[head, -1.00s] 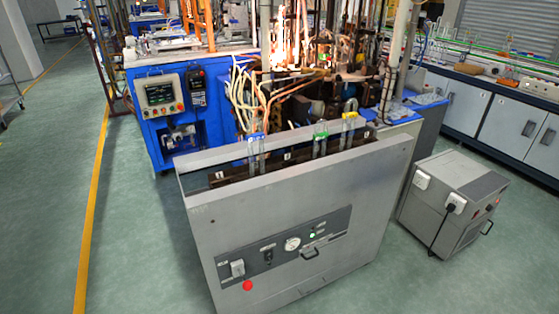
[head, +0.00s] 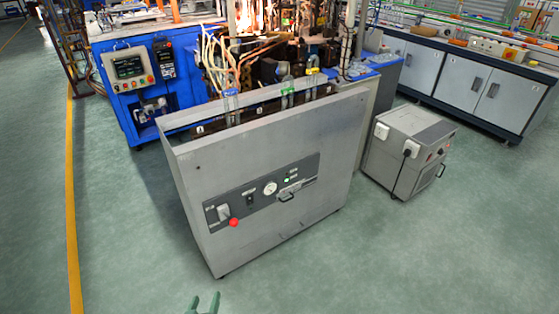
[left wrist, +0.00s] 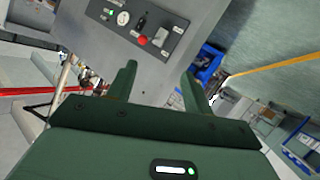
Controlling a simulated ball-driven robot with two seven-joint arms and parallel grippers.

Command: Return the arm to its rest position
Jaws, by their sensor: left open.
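My left gripper (head: 203,304) shows only its green fingertips at the bottom edge of the head view. They are apart, with nothing between them. In the left wrist view the gripper (left wrist: 160,82) is large, its two green fingers spread and empty. Beyond them is the front of the grey cabinet (head: 262,190), which also shows in the left wrist view (left wrist: 165,62). In the head view the fingers are below the cabinet's lower edge and apart from it. The rest of my left arm is hidden below the frame. My right gripper is in neither view.
Clamped glass tubes with blue, green (head: 287,92) and yellow tops stand along the cabinet's top. A grey box unit (head: 408,150) stands on the floor to the right. A blue machine (head: 110,95) is behind left. The green floor (head: 450,250) in front is clear.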

